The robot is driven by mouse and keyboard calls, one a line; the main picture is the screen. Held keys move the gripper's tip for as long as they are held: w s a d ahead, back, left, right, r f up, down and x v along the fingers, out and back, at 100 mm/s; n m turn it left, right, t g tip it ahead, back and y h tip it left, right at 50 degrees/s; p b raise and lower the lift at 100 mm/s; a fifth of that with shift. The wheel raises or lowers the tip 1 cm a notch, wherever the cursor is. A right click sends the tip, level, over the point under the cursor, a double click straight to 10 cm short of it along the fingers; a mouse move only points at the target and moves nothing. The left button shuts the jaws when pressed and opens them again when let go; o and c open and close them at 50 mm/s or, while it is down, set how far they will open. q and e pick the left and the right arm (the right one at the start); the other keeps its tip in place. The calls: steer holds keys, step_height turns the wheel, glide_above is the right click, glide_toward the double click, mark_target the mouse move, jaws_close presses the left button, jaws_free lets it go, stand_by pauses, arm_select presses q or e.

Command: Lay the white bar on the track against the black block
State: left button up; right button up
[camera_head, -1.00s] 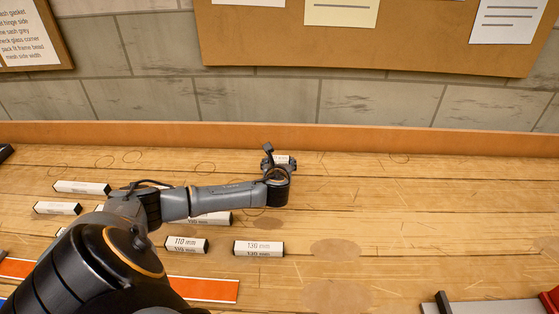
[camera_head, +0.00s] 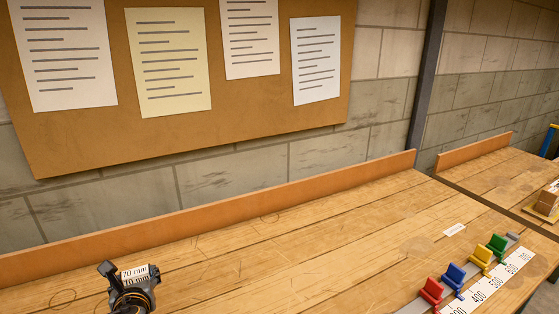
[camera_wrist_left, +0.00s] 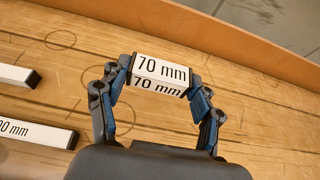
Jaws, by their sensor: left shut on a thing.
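A white bar marked 70 mm (camera_head: 136,273) is at the bottom left of the head view. My left gripper (camera_head: 131,278) is shut on it. In the left wrist view the same bar (camera_wrist_left: 160,75) sits crosswise between the two fingertips of my left gripper (camera_wrist_left: 162,80), its printed faces showing, over the wooden bench. The track (camera_head: 412,307) is at the lower right of the head view, well to the right of the gripper, and runs out of the frame. The black block does not show now. My right gripper is not in view.
Red (camera_head: 432,292), blue (camera_head: 453,277), yellow (camera_head: 481,258) and green (camera_head: 497,246) stops stand along the track beside a numbered scale (camera_head: 497,283). A small white piece (camera_head: 454,230) lies behind them. The bench between gripper and track is clear. Other white bars (camera_wrist_left: 38,134) lie left in the wrist view.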

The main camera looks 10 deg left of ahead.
arm_select(q)
steer(key=s+d+r+m+t+h, duration=0.1)
steer(key=d+m+h, duration=0.3)
steer(key=d, duration=0.8)
steer(key=s+d+r+m+t+h, duration=0.1)
steer(key=d+r+m+t+h, duration=0.1)
steer(key=d, duration=1.1)
steer(key=r+m+h, duration=0.1)
steer(key=m+h, duration=0.1)
steer(key=shift+r+h, duration=0.15)
steer(key=shift+h, duration=0.25)
